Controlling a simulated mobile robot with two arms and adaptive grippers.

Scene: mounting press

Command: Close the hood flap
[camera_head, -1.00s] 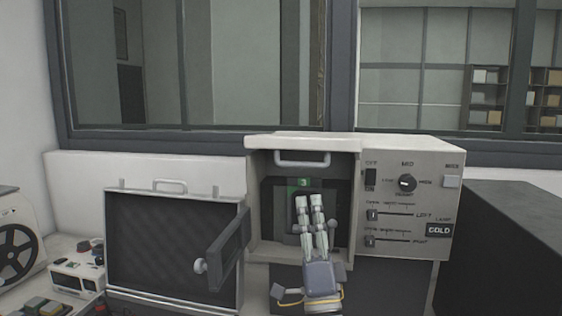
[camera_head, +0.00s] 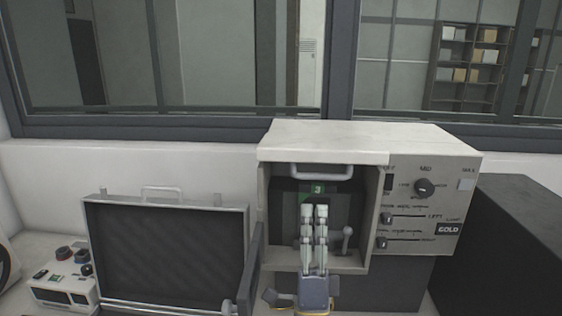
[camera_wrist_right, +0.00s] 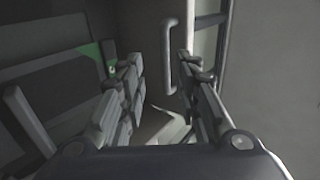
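The press (camera_head: 335,139) is a pale box with a square opening at its front left. A pale bar handle (camera_head: 320,173) shows at the top of this opening, apparently on the hood flap, whose panel is hard to make out. My right gripper (camera_head: 314,209) is in front of the opening, with its fingertips just below the handle in the picture. In the right wrist view its fingers stand apart with nothing between them, and the handle (camera_wrist_right: 168,60) shows beyond them. I cannot see contact. My left gripper is not in view.
A dark side door (camera_head: 252,275) hangs open at the opening's left edge. An open case with a dark lid (camera_head: 165,255) stands left of it. A small lever (camera_head: 346,240) is in the opening. A control panel (camera_head: 425,215) is at right, beside a dark box (camera_head: 510,245).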

